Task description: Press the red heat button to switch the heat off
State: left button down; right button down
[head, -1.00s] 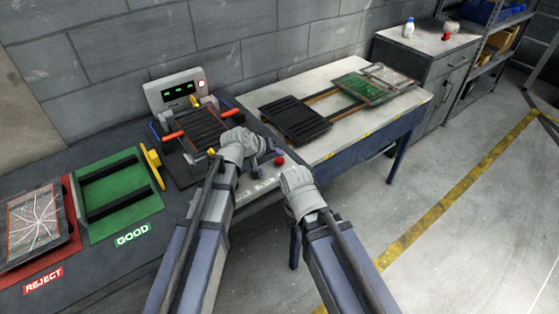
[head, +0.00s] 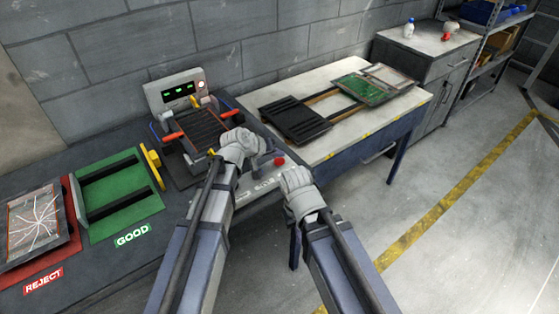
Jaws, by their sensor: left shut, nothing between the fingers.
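The red button (head: 279,162) sits on the dark bench's front panel, between my two grippers. A grey machine (head: 176,92) with a lit green display stands behind it, with a dark slatted bed in front. My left gripper (head: 266,151) is shut and empty, just above and left of the button. I cannot tell whether it touches the button. My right gripper (head: 294,177) is just below and right of the button; its fingers are hard to make out.
A green GOOD tray (head: 112,190) and a red REJECT tray (head: 76,222) with a cracked panel lie at left. A pale table (head: 345,133) at right carries a dark ribbed plate (head: 294,117) and a green circuit board (head: 361,89). Open floor lies at right.

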aim_at(278, 163)
pick_arm(q)
jog(key=shift+f, duration=0.1)
dwell(0.5)
jog(key=shift+f+b, duration=0.3)
jog(key=shift+b, duration=0.15)
jog(key=shift+f+b, duration=0.45)
jog(key=shift+f, duration=0.05)
dwell(0.5)
jog(key=shift+r, duration=0.2)
jog(key=shift+r+p, duration=0.75)
jog(key=shift+p, duration=0.15)
notch_tip(278, 163, up, 5)
jog(key=p, duration=0.5)
